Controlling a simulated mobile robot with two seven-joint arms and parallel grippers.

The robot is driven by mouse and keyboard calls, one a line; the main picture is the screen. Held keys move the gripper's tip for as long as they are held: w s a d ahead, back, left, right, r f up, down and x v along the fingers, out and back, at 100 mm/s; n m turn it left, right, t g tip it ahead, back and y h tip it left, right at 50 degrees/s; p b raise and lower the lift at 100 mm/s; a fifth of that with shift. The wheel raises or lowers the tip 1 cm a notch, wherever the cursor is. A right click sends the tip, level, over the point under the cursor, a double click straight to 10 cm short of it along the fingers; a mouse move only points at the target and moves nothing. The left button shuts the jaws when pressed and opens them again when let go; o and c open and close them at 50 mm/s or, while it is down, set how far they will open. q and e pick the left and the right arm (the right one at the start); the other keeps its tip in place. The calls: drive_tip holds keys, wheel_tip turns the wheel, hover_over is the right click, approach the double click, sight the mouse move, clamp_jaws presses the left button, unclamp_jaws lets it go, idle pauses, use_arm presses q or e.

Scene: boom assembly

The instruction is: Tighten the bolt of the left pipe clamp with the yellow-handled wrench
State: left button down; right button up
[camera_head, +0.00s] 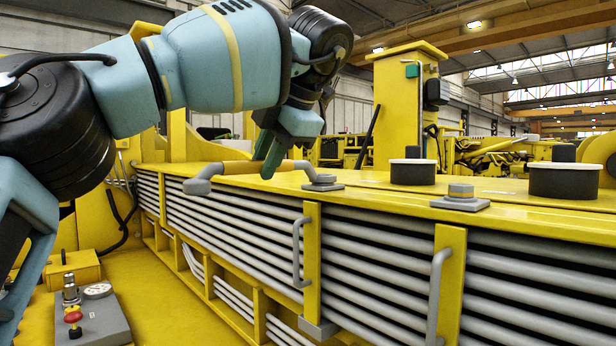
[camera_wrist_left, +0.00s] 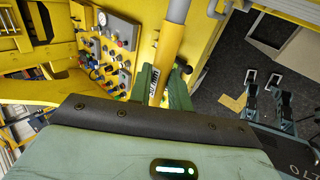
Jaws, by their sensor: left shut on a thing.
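The yellow-handled wrench (camera_head: 236,167) lies nearly level above the yellow boom top in the head view, with a grey head at each end. Its left head hangs out past the boom's edge. Its right head reaches the bolt (camera_head: 323,179) of the left pipe clamp (camera_head: 312,262); I cannot tell whether it is fully seated around it. My left gripper (camera_head: 268,160) is shut on the wrench's handle, coming down from above. In the left wrist view the handle (camera_wrist_left: 170,48) runs between the green fingers (camera_wrist_left: 162,90). My right gripper does not show.
The right clamp (camera_head: 450,270) has its own bolt (camera_head: 461,192) on the boom top. Two black white-topped caps (camera_head: 413,173) (camera_head: 565,181) stand behind. Grey pipes (camera_head: 390,250) run along the boom's side. A control box (camera_head: 95,318) with a red button sits at lower left.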

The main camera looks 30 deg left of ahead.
use_arm(q)
drive_tip(key=shift+a+m, duration=0.3)
drive_tip(key=shift+a, duration=0.1)
drive_tip(key=shift+w+a+m+t, duration=0.15)
drive_tip(key=shift+a+m+t, duration=0.25)
drive_tip(key=shift+w+a, duration=0.1)
idle(0.5)
drive_tip(key=shift+a+m, duration=0.3)
drive_tip(key=shift+w, duration=0.15)
drive_tip(key=shift+w+a+m+t+h, duration=0.1)
drive_tip(key=shift+a+m+t+h, duration=0.2)
drive_tip(key=shift+a+m+t, duration=0.1)
idle(0.5)
drive_tip(key=shift+w+a+m, duration=0.2)
drive_tip(key=shift+a+m, duration=0.1)
drive_tip(key=shift+a, duration=0.05)
